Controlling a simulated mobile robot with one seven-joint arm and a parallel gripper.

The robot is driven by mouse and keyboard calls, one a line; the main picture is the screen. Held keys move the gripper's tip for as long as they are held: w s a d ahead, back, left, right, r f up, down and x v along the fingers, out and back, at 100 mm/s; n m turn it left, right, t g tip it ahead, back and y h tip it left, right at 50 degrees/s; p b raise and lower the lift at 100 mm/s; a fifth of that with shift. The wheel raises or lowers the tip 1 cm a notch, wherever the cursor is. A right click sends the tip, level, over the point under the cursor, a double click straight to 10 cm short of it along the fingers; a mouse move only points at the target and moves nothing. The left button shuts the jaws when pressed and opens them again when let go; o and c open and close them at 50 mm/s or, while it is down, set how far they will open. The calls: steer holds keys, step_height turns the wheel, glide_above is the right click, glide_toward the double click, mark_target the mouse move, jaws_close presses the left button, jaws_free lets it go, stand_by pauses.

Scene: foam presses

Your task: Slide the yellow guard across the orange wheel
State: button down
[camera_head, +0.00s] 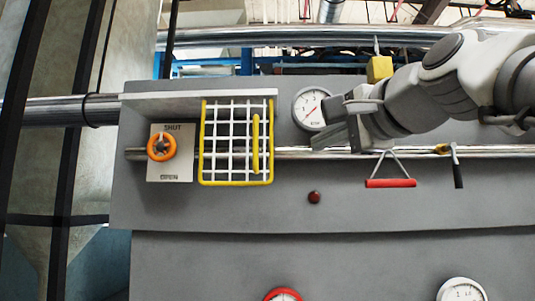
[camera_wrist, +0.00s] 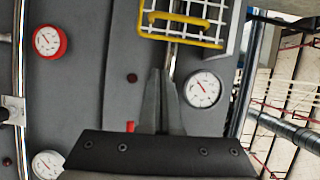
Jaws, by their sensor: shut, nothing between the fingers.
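The yellow guard (camera_head: 237,184) is a yellow-rimmed frame with a white wire grid and a yellow vertical handle (camera_head: 256,145) near its right side. It hangs on the grey panel, to the right of the orange wheel (camera_head: 161,147), which is uncovered on a plate marked SHUT and OPEN. In the wrist view the guard (camera_wrist: 181,35) shows at the top; the wheel is not seen there. My gripper (camera_head: 318,144) is shut and empty, right of the guard and apart from it, just below a white gauge. Its fingers (camera_wrist: 160,75) point toward the guard in the wrist view.
A grey ledge (camera_head: 198,102) runs above the guard and wheel. A metal rail (camera_head: 330,153) crosses the panel. The white gauge (camera_head: 311,109) sits close to my gripper. A red-handled triangle (camera_head: 390,183), a dark red button (camera_head: 314,197) and a black-handled lever (camera_head: 458,175) are to the right.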

steer(key=shift+a+r, duration=0.25)
steer(key=shift+r, duration=0.95)
steer(key=p, duration=0.4)
glide_toward(270, 139)
steer(key=w+a, duration=0.1)
steer(key=w, duration=0.1)
steer(key=w+a+f, duration=0.1)
steer(key=w, duration=0.1)
steer(key=shift+a+f, duration=0.25)
steer(key=shift+a, duration=0.15)
steer(key=shift+a+f, duration=0.15)
steer(key=shift+a, duration=0.3)
steer(key=shift+s, duration=0.1)
